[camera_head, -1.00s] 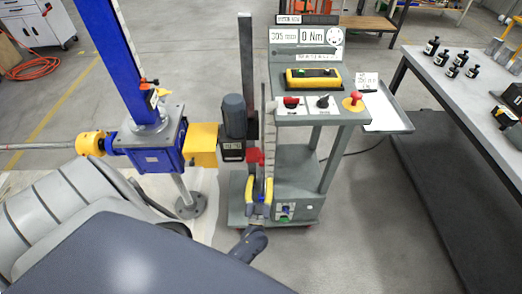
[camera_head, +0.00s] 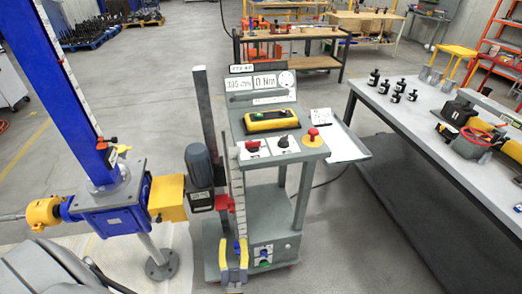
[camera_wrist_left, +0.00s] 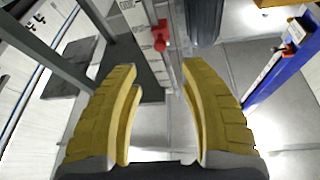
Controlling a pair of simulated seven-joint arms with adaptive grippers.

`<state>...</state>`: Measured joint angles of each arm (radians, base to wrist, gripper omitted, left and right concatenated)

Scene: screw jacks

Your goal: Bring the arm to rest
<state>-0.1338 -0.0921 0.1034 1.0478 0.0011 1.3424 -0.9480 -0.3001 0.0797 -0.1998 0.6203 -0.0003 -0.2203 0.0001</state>
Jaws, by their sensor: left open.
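My left gripper (camera_head: 234,251) is at the bottom of the head view, in front of the lower part of the grey control cart (camera_head: 300,160). Its two yellow fingers are apart, with nothing between them. In the left wrist view the open fingers (camera_wrist_left: 158,78) frame an empty gap. Past them show an upright scale strip and a red pointer (camera_wrist_left: 159,37), apart from the fingers. In the head view the red pointer (camera_head: 225,203) is above the gripper. The right gripper is not in view.
A blue screw jack (camera_head: 112,212) with a tall blue column (camera_head: 72,95) and grey motor (camera_head: 199,165) stands left of the cart. A yellow pendant (camera_head: 270,120) lies on the cart. Floor between cart and bench is clear.

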